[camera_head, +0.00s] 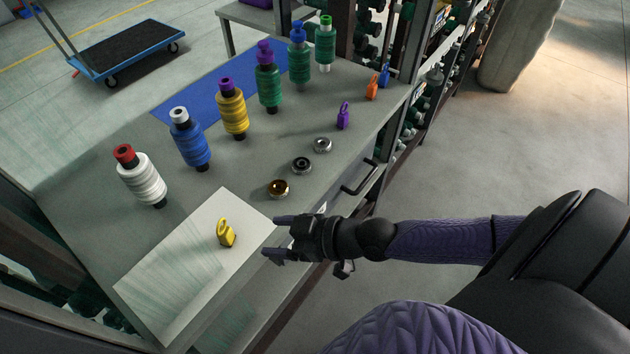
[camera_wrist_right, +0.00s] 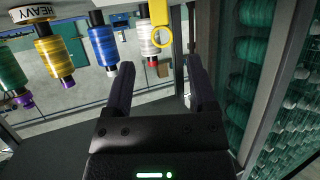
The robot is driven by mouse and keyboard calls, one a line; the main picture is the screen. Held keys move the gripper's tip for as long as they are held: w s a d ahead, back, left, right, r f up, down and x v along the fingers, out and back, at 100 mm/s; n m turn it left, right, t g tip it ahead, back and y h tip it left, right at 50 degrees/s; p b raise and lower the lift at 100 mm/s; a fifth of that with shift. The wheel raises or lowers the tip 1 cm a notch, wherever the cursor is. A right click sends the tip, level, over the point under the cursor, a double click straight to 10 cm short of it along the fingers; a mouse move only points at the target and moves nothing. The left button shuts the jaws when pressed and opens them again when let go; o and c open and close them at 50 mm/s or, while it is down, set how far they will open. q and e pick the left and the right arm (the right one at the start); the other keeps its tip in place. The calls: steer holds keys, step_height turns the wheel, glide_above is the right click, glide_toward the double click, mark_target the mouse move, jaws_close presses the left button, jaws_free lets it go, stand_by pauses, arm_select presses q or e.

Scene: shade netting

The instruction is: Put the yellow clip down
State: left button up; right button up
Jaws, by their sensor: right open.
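The yellow clip (camera_head: 226,234) stands on the pale sheet (camera_head: 165,278) at the near end of the grey table. My right gripper (camera_head: 274,237) is open and empty, at the table's near right edge. Its fingers point left toward the clip, with a gap between them and it. In the right wrist view, which looks upside down, the yellow clip (camera_wrist_right: 161,40) shows beyond the two spread fingertips (camera_wrist_right: 160,66). My left gripper is not in view.
Several thread spools, including white (camera_head: 141,178) and blue (camera_head: 189,140), stand in a row on the table. Purple (camera_head: 343,116), orange (camera_head: 371,87) and blue clips stand farther back.

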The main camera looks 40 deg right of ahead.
steer(key=d+f+h, duration=0.1)
steer(key=f, duration=0.1)
steer(key=d+f+m+h, duration=0.1)
steer(key=f, duration=0.1)
steer(key=d+f, duration=0.1)
steer(key=f, duration=0.1)
steer(key=shift+w+d+f+h, duration=0.15)
steer(key=shift+d+f+h, duration=0.1)
steer(key=shift+f+h, duration=0.15)
steer(key=s+d+f+m+g+h, duration=0.2)
steer(key=s+d+f+h, duration=0.1)
steer(key=s+f, duration=0.4)
steer(key=s+d+f+m+g+h, duration=0.2)
steer(key=s+f, duration=0.2)
steer(key=f, duration=0.5)
steer(key=s+a+f+g, duration=0.1)
steer(key=s+f+g, duration=0.2)
steer(key=s, duration=0.6)
steer(key=s+a+f+g+h, duration=0.1)
steer(key=s+a+f+g, duration=0.1)
steer(key=s, duration=0.8)
steer(key=shift+s+f+m+g, duration=0.2)
steer(key=shift+f+m+g, duration=0.15)
steer(key=shift+f, duration=0.45)
steer(key=shift+a, duration=0.1)
